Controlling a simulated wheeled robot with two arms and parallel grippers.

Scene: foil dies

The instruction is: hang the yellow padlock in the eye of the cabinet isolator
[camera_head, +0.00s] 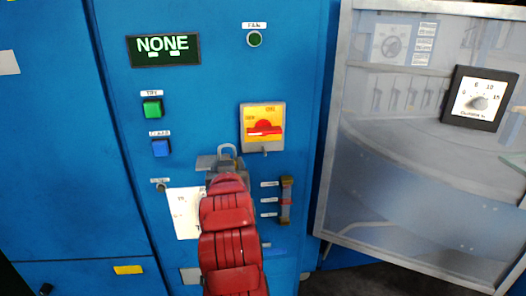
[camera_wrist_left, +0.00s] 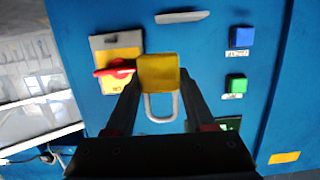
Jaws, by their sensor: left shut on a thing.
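The yellow padlock (camera_wrist_left: 158,73) is between the fingers of my left gripper (camera_wrist_left: 160,84) in the left wrist view, with its closed-looking grey shackle pointing away from the grip. In the head view only the shackle (camera_head: 227,146) shows, upright above my left gripper (camera_head: 226,163), which hides the body. The cabinet isolator (camera_head: 263,127) is a yellow plate with a red handle, up and right of the padlock. A small grey tab, likely its eye (camera_head: 265,153), sits below the plate. The isolator also shows in the left wrist view (camera_wrist_left: 118,58). The shackle is apart from the eye. My right gripper is out of view.
Green (camera_head: 152,108) and blue (camera_head: 161,147) buttons sit left of the gripper. A white sheet (camera_head: 184,213) is partly behind my arm. A dark vertical fitting (camera_head: 286,200) is to the right. An open, transparent door (camera_head: 415,150) stands at the right.

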